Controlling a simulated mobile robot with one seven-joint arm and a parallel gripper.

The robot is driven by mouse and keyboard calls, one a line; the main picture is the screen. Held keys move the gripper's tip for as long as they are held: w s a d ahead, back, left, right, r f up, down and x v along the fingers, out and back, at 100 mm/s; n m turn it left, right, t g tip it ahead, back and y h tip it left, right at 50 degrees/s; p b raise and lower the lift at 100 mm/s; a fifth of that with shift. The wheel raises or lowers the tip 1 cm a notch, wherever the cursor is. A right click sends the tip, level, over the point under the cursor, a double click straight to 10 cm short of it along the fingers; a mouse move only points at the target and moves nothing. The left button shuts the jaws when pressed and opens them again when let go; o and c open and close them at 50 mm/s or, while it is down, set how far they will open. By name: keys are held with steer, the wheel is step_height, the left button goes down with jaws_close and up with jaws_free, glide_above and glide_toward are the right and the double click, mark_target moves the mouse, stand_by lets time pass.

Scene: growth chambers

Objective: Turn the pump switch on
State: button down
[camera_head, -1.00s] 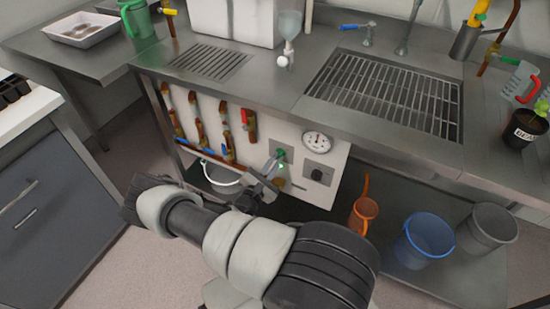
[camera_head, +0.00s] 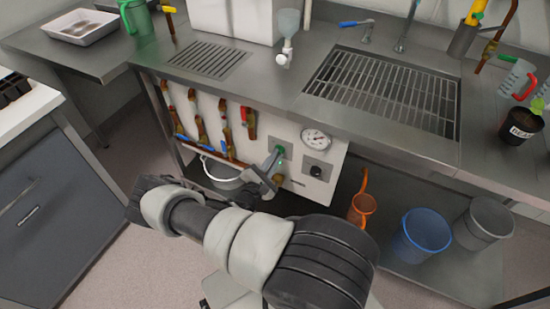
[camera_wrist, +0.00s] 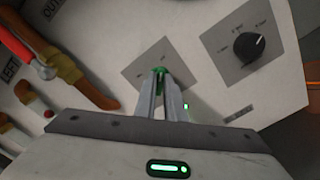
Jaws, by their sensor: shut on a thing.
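A small green switch (camera_wrist: 159,70) stands out from a square grey plate (camera_wrist: 147,63) on the white front panel. The switch and plate also show in the head view (camera_head: 279,149). My gripper (camera_wrist: 160,78) is shut on the green switch, with its two fingers close together around it. In the head view my gripper (camera_head: 274,162) reaches the panel from the left and below. The fingers hide most of the switch, and any lettering beside it is unreadable. A small green light (camera_wrist: 186,106) is lit to the right of the fingers.
A black knob (camera_wrist: 249,46) on its own plate sits right of the switch, below a round gauge (camera_head: 316,139). Valves with orange-brown pipes (camera_wrist: 75,75) lie to the left. An orange watering can (camera_head: 362,208) and blue bucket (camera_head: 424,235) stand on the lower shelf.

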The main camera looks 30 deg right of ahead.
steer(key=c, duration=1.8)
jaws_free()
steer(key=shift+c, duration=0.2)
steer(key=p+v, duration=0.1)
steer(key=v, duration=1.6)
steer(key=shift+a, duration=0.25)
